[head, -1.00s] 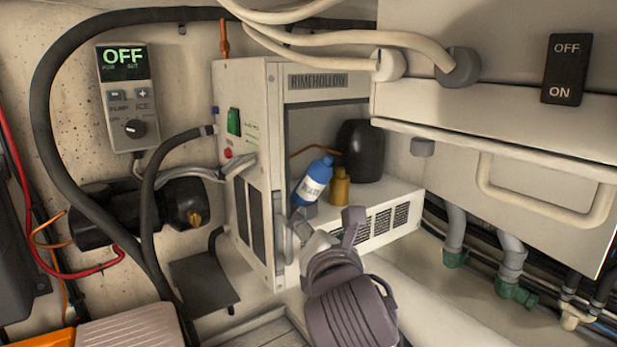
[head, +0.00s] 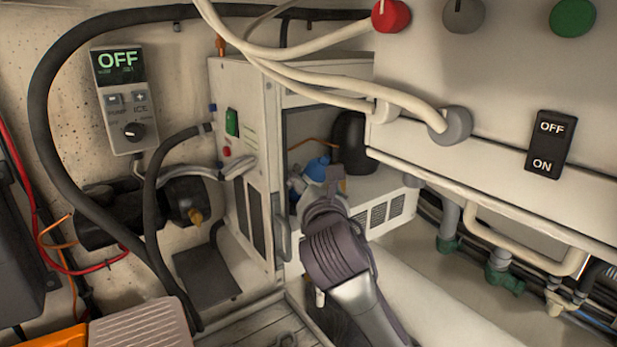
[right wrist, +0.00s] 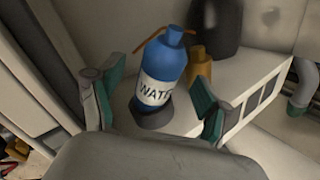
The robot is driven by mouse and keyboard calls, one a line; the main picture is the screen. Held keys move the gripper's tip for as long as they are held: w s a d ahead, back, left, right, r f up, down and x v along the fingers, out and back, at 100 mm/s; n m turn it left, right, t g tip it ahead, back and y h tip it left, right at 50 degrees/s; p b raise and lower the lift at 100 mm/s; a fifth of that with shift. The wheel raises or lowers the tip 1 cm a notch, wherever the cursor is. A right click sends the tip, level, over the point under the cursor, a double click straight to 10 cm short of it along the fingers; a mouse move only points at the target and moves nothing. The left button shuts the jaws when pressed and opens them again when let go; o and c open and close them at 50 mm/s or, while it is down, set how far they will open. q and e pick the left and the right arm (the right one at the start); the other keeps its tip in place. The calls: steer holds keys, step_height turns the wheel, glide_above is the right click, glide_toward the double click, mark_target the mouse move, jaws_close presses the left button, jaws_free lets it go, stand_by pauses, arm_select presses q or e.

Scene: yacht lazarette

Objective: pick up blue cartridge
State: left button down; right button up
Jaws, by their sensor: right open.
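The blue cartridge (right wrist: 160,73) with a white "WATE…" label stands tilted in a dark round socket (right wrist: 153,113) inside the open machine. In the head view only its blue top (head: 317,167) shows, with my right gripper (head: 325,188) in front of it. In the right wrist view my right gripper (right wrist: 154,108) is open, one finger on each side of the cartridge's lower part. The fingers look apart from it, and the cartridge appears just beyond the fingertips. My left gripper is not in view.
A brass-coloured bottle (right wrist: 199,66) stands close to the right of the cartridge, with a black rounded vessel (head: 351,143) behind. The white switch panel (head: 470,110) and hoses hang above right.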

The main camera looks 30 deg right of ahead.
mark_target(316, 179)
steer(key=p+x, duration=0.1)
steer(key=x, duration=0.2)
steer(key=shift+w+d, duration=0.1)
steer(key=shift+w+d+f, duration=0.1)
steer(key=shift+w+f, duration=0.05)
steer(key=shift+w, duration=0.1)
steer(key=shift+s, duration=0.1)
steer(key=c, duration=1.3)
steer(key=shift+c, duration=0.9)
steer(key=shift+r, duration=0.2)
